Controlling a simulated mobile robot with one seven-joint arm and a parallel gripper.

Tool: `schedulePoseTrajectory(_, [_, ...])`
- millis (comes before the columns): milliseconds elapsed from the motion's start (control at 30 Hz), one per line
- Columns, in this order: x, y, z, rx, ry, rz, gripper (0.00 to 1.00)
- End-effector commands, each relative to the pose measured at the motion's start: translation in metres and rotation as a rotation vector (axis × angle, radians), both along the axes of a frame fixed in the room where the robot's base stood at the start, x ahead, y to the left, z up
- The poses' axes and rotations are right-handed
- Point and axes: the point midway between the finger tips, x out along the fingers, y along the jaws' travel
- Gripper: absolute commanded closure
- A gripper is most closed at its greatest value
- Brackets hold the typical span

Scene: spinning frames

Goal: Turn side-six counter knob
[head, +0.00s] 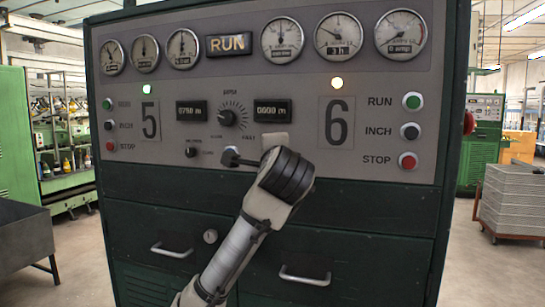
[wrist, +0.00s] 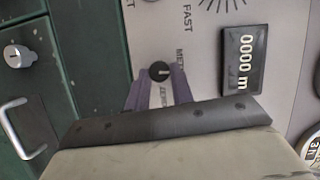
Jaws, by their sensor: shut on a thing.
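The side-six counter knob (wrist: 160,72) is small, round and black with a pale pointer line, on the grey panel in the wrist view. My gripper (wrist: 158,84) has its two purple fingers on either side of this knob and is shut on it. In the head view my wrist and hand cover the knob. The side-six counter (head: 272,110) reads 0000 m, and it also shows in the wrist view (wrist: 242,58). The lettering beside the knob is partly hidden by a finger.
The matching side-five knob (head: 191,152) is to the left. A large speed dial (head: 227,117) sits between the counters. Green, black and red buttons (head: 411,131) line the right side. Below are drawers with metal handles (head: 305,275) and a lock (head: 210,236).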

Motion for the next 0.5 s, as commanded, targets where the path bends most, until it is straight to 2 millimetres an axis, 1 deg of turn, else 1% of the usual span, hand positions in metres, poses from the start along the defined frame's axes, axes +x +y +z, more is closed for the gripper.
schedulePoseTrajectory(200, [0.0006,0.0014,0.0,-0.057,0.02,0.002,1.0])
schedulePoseTrajectory(500, [0.0006,0.0014,-0.0003,-0.071,0.025,0.003,1.0])
